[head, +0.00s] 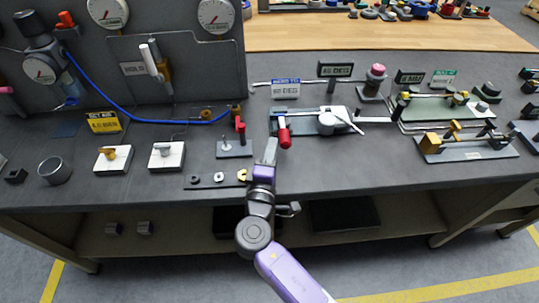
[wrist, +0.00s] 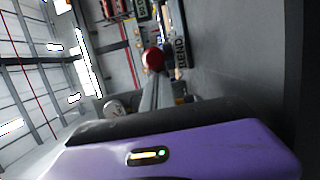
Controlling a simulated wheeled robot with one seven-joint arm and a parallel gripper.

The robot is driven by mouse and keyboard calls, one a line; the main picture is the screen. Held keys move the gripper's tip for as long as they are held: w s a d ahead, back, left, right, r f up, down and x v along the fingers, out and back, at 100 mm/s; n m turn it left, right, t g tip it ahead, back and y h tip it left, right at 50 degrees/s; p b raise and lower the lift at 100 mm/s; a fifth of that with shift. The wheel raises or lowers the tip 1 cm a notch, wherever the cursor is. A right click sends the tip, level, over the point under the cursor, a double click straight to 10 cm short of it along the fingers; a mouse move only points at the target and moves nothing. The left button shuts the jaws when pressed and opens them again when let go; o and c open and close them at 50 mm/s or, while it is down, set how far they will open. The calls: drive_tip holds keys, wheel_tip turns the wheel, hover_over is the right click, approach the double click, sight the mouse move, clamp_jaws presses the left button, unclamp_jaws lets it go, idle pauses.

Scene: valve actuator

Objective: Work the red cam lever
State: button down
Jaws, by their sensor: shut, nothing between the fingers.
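A red-handled lever (head: 285,137) stands at the left end of a blue-grey fixture plate (head: 303,126) on the bench. Its red end also shows in the wrist view (wrist: 153,58), just beyond my fingertips. My gripper (head: 271,146) is shut and empty, close to the left of the larger red handle. It also shows in the wrist view (wrist: 157,88). Whether it touches the handle is unclear.
A round grey hub with an arm (head: 328,122) sits on the same fixture. A dark strip with washers (head: 219,178) lies at the bench's front edge. Small valve blocks (head: 167,155) stand to the left. Bare bench (head: 370,165) lies to the right front.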

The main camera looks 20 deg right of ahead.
drive_tip(key=shift+w+d, duration=0.1)
drive_tip(key=shift+w, duration=0.1)
drive_tip(key=shift+s+d+f+b, duration=0.15)
drive_tip(key=shift+s+d+b, duration=0.2)
drive_tip(key=shift+d, duration=0.3)
